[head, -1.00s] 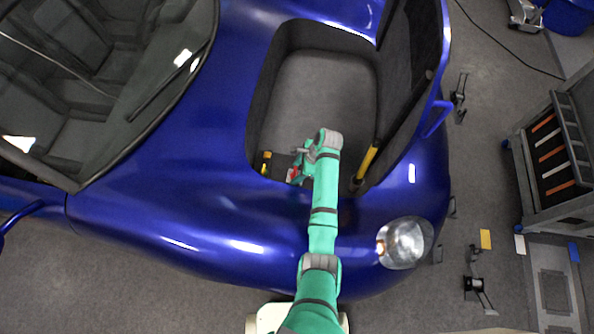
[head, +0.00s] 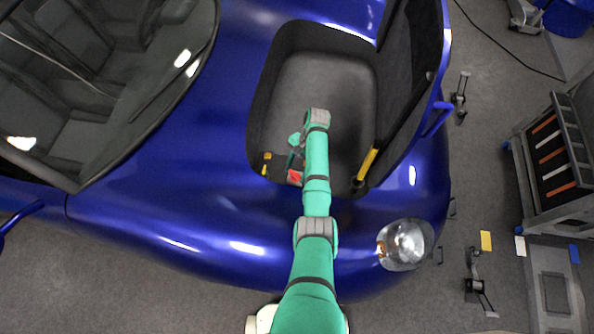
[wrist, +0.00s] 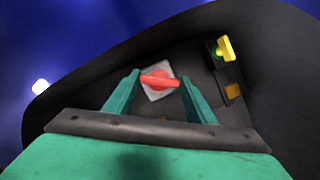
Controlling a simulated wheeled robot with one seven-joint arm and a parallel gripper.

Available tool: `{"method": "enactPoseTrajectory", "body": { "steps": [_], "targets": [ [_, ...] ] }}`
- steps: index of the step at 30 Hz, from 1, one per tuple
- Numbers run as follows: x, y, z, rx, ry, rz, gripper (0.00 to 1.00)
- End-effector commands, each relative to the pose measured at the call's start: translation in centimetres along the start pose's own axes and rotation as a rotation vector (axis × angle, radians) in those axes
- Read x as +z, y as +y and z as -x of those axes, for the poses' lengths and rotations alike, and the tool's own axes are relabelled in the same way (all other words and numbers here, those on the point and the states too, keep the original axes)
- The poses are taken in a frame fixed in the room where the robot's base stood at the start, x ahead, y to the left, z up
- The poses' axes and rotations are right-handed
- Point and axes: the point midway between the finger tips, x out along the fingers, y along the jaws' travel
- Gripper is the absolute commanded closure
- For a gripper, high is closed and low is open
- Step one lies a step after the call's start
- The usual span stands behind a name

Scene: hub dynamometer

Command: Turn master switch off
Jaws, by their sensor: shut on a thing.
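The master switch (wrist: 160,80) is a red rotary handle on a pale square plate. It sits on a dark panel inside the front compartment of the blue car, and its red also shows in the head view (head: 294,177). In the wrist view my gripper (wrist: 160,75) has one green finger on each side of the red handle and is shut on it. The handle lies nearly level across the picture, tilted slightly. In the head view my gripper (head: 295,153) is inside the compartment, partly hidden by my wrist.
A yellow handle with a green part (wrist: 224,50) and an orange block (wrist: 232,91) stand right of the switch. The compartment's dark rim surrounds the panel. A yellow-and-black strut (head: 367,166) stands right of my arm, beside the raised lid (head: 410,60). The compartment floor (head: 325,85) is clear.

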Motion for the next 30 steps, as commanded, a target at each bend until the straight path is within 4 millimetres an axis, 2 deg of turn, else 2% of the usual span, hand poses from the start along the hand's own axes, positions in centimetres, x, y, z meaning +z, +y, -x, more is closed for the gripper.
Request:
{"method": "enactPoseTrajectory", "body": {
  "steps": [15, 30],
  "targets": [
    [0.12, -0.25, -0.04, 0.167, -0.003, 0.394, 0.72],
    [0.10, -0.23, -0.09, 0.225, -0.002, 0.532, 0.72]
  ]
}}
